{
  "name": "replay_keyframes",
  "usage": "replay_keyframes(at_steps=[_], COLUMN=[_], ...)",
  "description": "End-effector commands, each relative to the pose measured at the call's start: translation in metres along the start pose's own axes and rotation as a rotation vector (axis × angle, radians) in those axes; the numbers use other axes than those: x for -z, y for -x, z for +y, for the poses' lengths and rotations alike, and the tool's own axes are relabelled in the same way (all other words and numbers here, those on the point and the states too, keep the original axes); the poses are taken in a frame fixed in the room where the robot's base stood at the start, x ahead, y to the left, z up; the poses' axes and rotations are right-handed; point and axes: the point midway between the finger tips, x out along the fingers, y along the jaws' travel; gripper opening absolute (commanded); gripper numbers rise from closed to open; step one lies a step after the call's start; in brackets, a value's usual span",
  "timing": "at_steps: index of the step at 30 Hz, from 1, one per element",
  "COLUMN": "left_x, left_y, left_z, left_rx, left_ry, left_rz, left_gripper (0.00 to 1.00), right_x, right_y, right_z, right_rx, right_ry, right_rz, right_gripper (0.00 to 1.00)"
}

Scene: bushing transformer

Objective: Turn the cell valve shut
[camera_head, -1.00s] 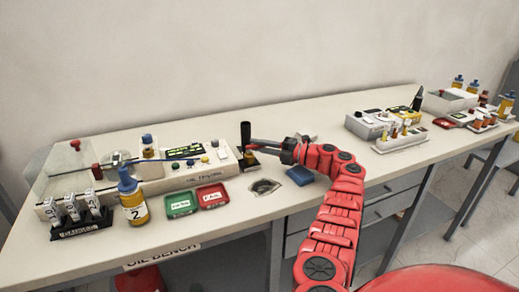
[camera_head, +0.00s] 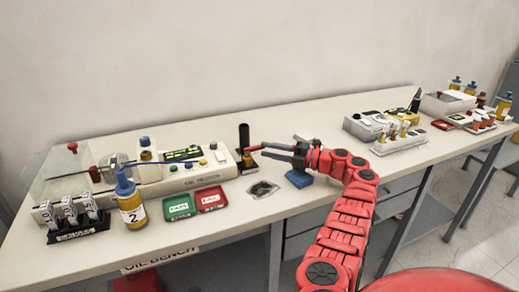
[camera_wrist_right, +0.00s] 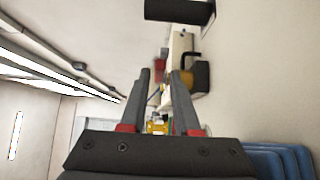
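The tester (camera_head: 190,172) is a long pale unit with a screen, small coloured buttons and a clear-sided section at its left end. A small block with an amber part (camera_head: 248,161) and a red piece on top stands at its right end, beside an upright black post (camera_head: 244,136). I cannot tell for sure which part is the cell valve. My right gripper (camera_head: 263,148) is just right of this block, its fingers apart and pointing left. In the right wrist view the gripper (camera_wrist_right: 163,80) is open and empty, with the black and amber block (camera_wrist_right: 201,77) beyond its right fingertip. My left gripper is out of view.
A blue block (camera_head: 299,179) lies below my right gripper. Green (camera_head: 179,205) and red (camera_head: 210,199) trays, a labelled bottle (camera_head: 131,205) and a gauge rack (camera_head: 76,222) stand on the bench. A round dark fitting (camera_head: 263,189) lies in front. Other instruments stand at right.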

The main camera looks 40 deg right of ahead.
Motion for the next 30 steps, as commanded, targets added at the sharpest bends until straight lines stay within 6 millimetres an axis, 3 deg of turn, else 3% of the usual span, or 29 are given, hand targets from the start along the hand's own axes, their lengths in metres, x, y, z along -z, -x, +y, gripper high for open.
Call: replay_keyframes(at_steps=[6,14,21,30], left_x=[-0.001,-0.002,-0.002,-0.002], left_y=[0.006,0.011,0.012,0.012], left_z=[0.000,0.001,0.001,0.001], left_rx=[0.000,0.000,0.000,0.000], left_ry=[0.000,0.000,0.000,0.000], left_rz=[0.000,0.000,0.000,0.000], left_gripper=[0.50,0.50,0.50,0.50], right_x=[-0.002,-0.001,-0.001,-0.001], right_y=[0.062,0.116,0.132,0.133], right_z=[-0.001,-0.001,-0.001,-0.001], right_rx=[0.000,-0.001,-0.001,0.000], right_ry=[0.001,-0.002,-0.002,-0.002], right_rz=[-0.007,-0.005,-0.003,-0.002], right_gripper=[0.30,0.30,0.30,0.30])
